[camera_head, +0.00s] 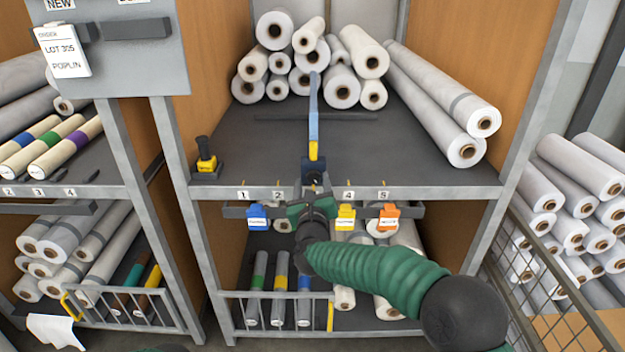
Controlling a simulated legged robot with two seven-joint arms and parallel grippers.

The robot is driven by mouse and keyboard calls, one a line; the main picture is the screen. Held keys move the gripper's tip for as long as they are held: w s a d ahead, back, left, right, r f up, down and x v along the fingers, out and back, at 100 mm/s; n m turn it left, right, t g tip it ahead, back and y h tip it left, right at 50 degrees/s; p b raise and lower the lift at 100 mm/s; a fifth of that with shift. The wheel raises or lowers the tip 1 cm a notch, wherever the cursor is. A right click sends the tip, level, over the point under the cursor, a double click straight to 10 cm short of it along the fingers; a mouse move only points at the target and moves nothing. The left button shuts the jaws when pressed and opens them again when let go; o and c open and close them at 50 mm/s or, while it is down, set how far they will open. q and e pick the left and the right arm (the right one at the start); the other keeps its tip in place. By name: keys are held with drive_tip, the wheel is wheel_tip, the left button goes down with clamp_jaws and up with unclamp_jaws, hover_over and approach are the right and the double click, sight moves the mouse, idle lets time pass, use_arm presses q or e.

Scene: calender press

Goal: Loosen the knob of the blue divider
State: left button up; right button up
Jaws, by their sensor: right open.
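The blue divider (313,105) stands upright on the dark middle shelf, seen nearly edge-on, with a yellow strip (313,150) at its lower front end. A dark clamp block (312,168) sits below the strip at the shelf's front edge. My right arm comes in from the lower right, and my right gripper (313,190) is right in front of the block. It is open. The knob is not clearly visible, as the gripper covers that area, and I cannot tell whether the fingers touch it. My left gripper is not in view.
Wrapped rolls (310,60) are stacked at the back of the shelf, with long rolls (440,105) at its right. A black-and-yellow device (206,158) stands at the front left. Blue (257,217), yellow (346,218) and orange (388,217) tags hang below the numbered shelf edge (420,193).

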drive_tip(key=shift+w, duration=1.15)
clamp_jaws()
